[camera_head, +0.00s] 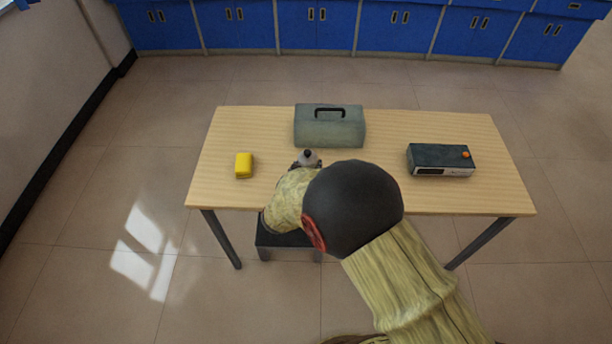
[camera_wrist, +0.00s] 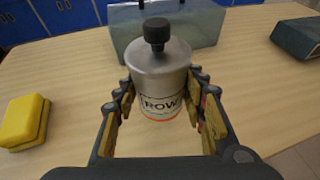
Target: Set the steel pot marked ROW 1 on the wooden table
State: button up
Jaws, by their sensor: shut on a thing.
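The steel pot (camera_wrist: 160,75) has a black knob on top and a white label reading "ROW"; the rest of the label is not readable. It stands upright between the fingers of my gripper (camera_wrist: 160,112), which is shut on it. In the head view the pot (camera_head: 309,158) shows only at its top, with my arm hiding most of it and my gripper. The pot is over the wooden table (camera_head: 460,122), near the middle of its width. I cannot tell whether its base touches the tabletop.
A grey-green toolbox (camera_head: 330,130) with a black handle stands just behind the pot. A yellow block (camera_head: 243,165) lies to the left. A dark device with an orange knob (camera_head: 441,159) stands to the right. A dark stool (camera_head: 285,240) is at the front edge.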

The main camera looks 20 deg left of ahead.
jog(key=shift+w+a+f, duration=0.2)
jog(key=shift+a+f, duration=0.1)
jog(key=shift+a+f+b, duration=0.1)
jog(key=shift+f+b, duration=1)
jog(key=shift+f, duration=0.5)
jog(key=shift+f, duration=0.1)
jog(key=shift+f, duration=0.15)
jog(key=o, duration=1.4)
jog(key=shift+s+r, duration=0.2)
jog(key=shift+r, duration=0.15)
jog(key=p+v, duration=0.4)
jog(key=v, duration=0.7)
jog(key=shift+s, duration=0.3)
